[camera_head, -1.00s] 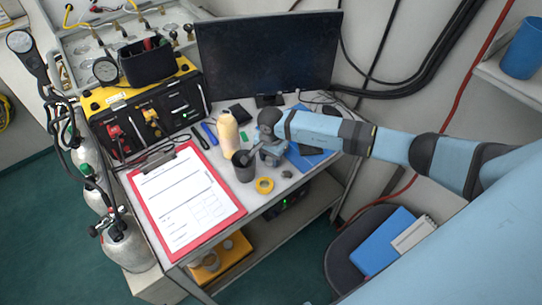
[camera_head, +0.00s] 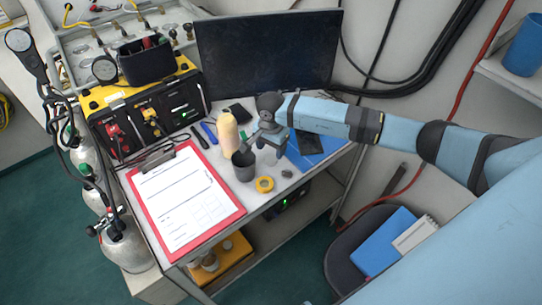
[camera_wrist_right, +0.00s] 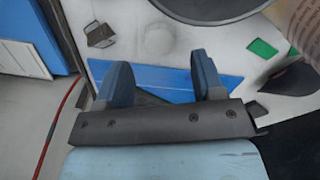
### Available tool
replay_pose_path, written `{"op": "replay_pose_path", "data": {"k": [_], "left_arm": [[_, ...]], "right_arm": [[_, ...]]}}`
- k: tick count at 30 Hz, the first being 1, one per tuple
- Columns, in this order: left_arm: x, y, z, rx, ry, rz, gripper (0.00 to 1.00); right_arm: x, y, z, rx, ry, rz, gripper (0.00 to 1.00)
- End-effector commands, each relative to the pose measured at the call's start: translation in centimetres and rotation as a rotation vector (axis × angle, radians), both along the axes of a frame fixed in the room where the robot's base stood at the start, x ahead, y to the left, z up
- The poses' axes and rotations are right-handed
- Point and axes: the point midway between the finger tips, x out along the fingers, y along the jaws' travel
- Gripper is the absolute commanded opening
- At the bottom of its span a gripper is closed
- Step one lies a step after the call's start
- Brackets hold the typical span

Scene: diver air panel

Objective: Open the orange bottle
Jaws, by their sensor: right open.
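The bottle (camera_head: 228,134), pale cream-orange in the head view, stands upright on the desk behind the dark grey cup (camera_head: 244,168). In the right wrist view, part of a beige printed surface, likely the bottle (camera_wrist_right: 300,28), shows at the top right corner. My right gripper (camera_head: 258,145) is just to the right of the bottle, above and beside the cup, pointing down. Its fingers (camera_wrist_right: 163,82) are apart with nothing between them, over a blue sheet. The bottle's cap is not clear. My left gripper is out of view.
A roll of yellow tape (camera_head: 264,184) lies in front of the cup. A red clipboard (camera_head: 236,212) covers the desk's left part. A monitor (camera_head: 268,55) stands behind, with a yellow-black air panel (camera_head: 150,112) at the left. A blue folder (camera_head: 318,142) lies on the right.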

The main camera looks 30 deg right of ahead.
Motion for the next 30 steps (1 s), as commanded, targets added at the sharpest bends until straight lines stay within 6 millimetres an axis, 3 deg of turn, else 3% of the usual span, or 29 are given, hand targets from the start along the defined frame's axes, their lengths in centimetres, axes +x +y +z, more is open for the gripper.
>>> {"op": "replay_pose_path", "data": {"k": [3,9,14,16,20,23,24,27,30], "left_arm": [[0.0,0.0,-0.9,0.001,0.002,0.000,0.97],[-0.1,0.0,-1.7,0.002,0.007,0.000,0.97],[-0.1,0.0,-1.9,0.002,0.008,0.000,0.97],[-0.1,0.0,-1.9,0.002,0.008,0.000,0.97],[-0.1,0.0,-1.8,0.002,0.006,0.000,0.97],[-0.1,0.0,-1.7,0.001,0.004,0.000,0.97],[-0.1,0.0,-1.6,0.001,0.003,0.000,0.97],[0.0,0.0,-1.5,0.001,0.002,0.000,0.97],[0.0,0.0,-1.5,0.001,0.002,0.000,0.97]], "right_arm": [[0.1,0.0,2.6,-0.001,-0.005,0.002,0.62],[0.0,0.0,6.0,-0.001,-0.003,0.001,0.62],[-0.2,0.4,7.0,0.015,0.003,-0.001,0.62],[-0.9,1.8,6.6,0.072,0.018,-0.013,0.62],[-4.2,8.2,4.9,0.344,0.095,-0.097,0.62],[-8.1,15.3,5.0,0.678,0.230,-0.259,0.62],[-9.5,17.7,5.6,0.814,0.301,-0.346,0.62],[-12.2,22.3,8.2,1.129,0.512,-0.602,0.62],[-13.3,24.3,10.9,1.399,0.765,-0.905,0.62]]}}
